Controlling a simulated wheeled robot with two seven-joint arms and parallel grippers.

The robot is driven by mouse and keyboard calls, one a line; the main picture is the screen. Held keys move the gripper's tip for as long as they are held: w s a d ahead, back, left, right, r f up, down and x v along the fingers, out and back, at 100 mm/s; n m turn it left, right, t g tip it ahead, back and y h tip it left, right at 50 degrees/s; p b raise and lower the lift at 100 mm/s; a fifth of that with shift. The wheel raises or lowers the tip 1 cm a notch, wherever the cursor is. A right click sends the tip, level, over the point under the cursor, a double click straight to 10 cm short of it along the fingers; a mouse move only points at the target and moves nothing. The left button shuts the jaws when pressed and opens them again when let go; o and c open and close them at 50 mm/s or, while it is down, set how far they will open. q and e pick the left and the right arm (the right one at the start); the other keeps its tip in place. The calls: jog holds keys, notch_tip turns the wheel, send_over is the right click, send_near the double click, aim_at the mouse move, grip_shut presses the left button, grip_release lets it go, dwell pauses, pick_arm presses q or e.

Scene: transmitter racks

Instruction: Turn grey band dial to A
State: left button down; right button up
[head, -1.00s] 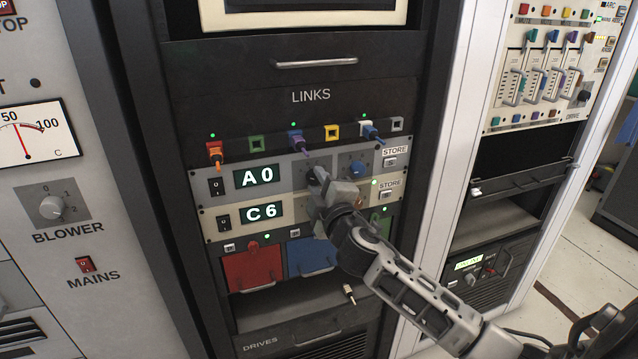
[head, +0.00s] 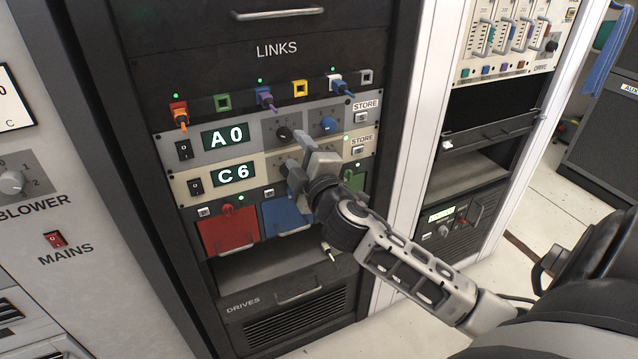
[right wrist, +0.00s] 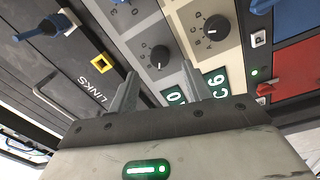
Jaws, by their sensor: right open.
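The grey panel's display (head: 225,136) reads A0. Its black band dial (head: 283,134) is in view to the right of the display, with nothing touching it. In the right wrist view the dial (right wrist: 159,59) shows beyond my fingertips, with letters around it. My right gripper (head: 306,160) is open and empty. It hangs in front of the cream panel, below and apart from the grey dial, and hides much of the cream panel's dials. The cream band dial also shows in the right wrist view (right wrist: 216,27). My left gripper is not in view.
The cream panel's display (head: 236,174) reads C6. A blue knob (head: 328,125) sits right of the grey dial. Coloured plugs with short leads, such as the purple one (head: 265,97), jut out above the grey panel. Red (head: 228,235) and blue drawers are below.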

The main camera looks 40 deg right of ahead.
jog(key=b+v, duration=0.1)
jog(key=v, duration=1)
jog(key=shift+b, duration=0.3)
jog(key=shift+s, duration=0.1)
